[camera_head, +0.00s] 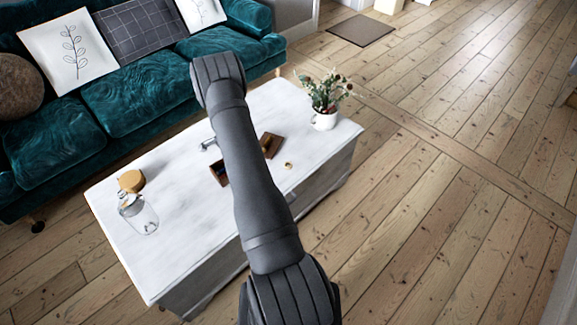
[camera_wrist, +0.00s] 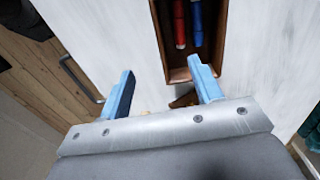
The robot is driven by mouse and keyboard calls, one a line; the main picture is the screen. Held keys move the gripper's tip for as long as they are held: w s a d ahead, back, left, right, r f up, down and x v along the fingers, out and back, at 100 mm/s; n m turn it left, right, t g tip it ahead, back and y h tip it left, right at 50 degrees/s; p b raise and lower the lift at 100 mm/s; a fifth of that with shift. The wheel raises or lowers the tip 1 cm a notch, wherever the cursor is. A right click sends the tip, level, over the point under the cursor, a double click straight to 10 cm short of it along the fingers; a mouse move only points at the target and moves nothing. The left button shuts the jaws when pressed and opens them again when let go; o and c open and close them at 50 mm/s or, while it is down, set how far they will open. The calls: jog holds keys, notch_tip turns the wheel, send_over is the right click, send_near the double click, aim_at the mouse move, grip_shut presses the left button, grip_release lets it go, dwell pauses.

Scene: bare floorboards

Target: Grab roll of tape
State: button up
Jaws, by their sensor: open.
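A small tan ring that looks like the roll of tape (camera_head: 288,165) lies on the white table, just right of my arm in the head view. In the wrist view only a yellowish sliver, probably the tape (camera_wrist: 143,113), shows at the gripper's edge between the fingers; the rest is hidden. My gripper (camera_wrist: 160,68) is open, its two blue fingers apart over the table with nothing between the tips. In the head view my arm hides the gripper.
An open brown box (camera_wrist: 190,72) holds red and blue items beside the right finger. A brown piece, perhaps its lid (camera_head: 270,145), lies near the tape. A teal sofa (camera_head: 140,90) is behind.

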jog(key=w+d+r+m+t+h, duration=0.1)
jog(key=w+d+r+h, duration=0.1)
jog(key=d, duration=0.6)
jog(key=w+d+r+m+t+h, duration=0.1)
jog(key=d+r+h, duration=0.15)
jog(key=d, duration=0.45)
send_over(288, 164)
jog(key=s+a, duration=0.2)
jog(key=a, duration=0.1)
jog(key=shift+m+y, duration=0.25)
jog(key=shift+m, duration=0.05)
jog(key=f, duration=1)
jog(key=shift+w+f, duration=0.25)
jog(key=shift+f, duration=0.1)
jog(key=shift+d+x, duration=0.15)
jog(key=shift+x, duration=1.2)
jog(key=shift+d+x, duration=0.15)
jog(key=shift+x, duration=1.2)
jog(key=shift+w+r, duration=0.1)
jog(key=shift+r, duration=0.05)
jog(key=c, duration=1.1)
jog(key=shift+o, duration=0.2)
